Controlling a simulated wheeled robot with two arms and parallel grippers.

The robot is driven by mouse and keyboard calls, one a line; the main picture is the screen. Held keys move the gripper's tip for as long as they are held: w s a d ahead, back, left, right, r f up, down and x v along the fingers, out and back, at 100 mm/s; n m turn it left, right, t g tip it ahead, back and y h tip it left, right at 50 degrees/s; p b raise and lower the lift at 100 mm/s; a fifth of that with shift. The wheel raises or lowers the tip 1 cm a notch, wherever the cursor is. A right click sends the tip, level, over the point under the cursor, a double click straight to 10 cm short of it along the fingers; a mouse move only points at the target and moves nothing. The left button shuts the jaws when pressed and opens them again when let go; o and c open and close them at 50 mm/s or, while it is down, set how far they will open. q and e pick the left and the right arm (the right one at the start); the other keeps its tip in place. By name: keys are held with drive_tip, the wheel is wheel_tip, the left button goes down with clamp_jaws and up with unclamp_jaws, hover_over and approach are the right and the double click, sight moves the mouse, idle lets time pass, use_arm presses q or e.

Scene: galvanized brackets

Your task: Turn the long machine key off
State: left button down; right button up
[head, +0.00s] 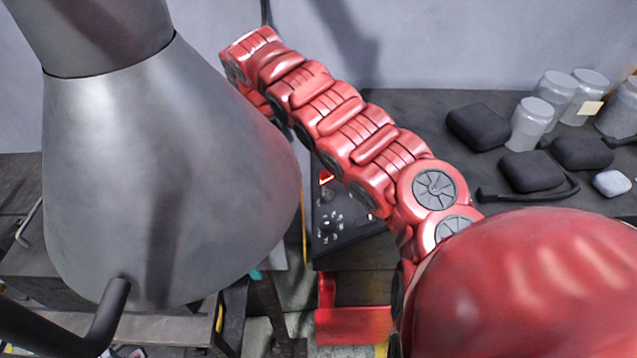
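A dark panel (338,228) with several small light knobs or buttons shows in the middle of the head view, behind a red segmented arm-like body (335,115). A small red glowing part (325,178) shows at the panel's upper edge. The red body covers part of the panel. I cannot make out a long key on it; it may be hidden or too small to tell. Neither of my grippers is in view, so I cannot tell their position relative to the panel.
A large grey metal cone (165,180) with a black bent handle (105,320) fills the left. A large red rounded shape (530,285) blocks the lower right. A dark table (410,115) at right holds grey jars (530,122) and black pouch-like items (478,127).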

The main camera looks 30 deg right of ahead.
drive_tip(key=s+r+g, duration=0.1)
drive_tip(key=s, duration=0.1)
drive_tip(key=p, duration=0.5)
approach(324, 190)
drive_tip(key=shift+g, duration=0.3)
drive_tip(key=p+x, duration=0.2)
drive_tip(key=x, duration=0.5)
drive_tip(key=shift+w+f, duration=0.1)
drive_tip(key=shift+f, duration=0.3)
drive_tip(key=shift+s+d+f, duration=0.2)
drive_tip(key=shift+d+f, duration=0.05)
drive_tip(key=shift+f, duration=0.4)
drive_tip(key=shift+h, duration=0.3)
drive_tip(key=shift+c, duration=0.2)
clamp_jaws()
